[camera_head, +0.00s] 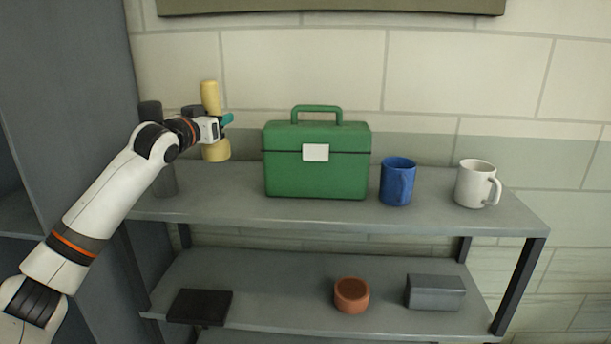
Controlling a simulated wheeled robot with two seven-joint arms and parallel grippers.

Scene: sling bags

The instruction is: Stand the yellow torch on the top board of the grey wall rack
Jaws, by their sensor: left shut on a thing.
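The yellow torch (210,95) is upright in the head view, at the left above the top board. My left gripper (217,127) is shut around its middle, with a teal fingertip showing on its right side. The torch's wide lower end is close to the back of the top board (335,213) of the grey wall rack. I cannot tell whether it touches the board. My right gripper is not in view.
On the top board stand a green box (290,178) with a handle, a blue mug (397,183) and a white mug (472,184). A dark grey cylinder (165,182) is partly behind my left arm. The lower board holds a black slab (200,306), a terracotta pot (351,297) and a grey block (435,293).

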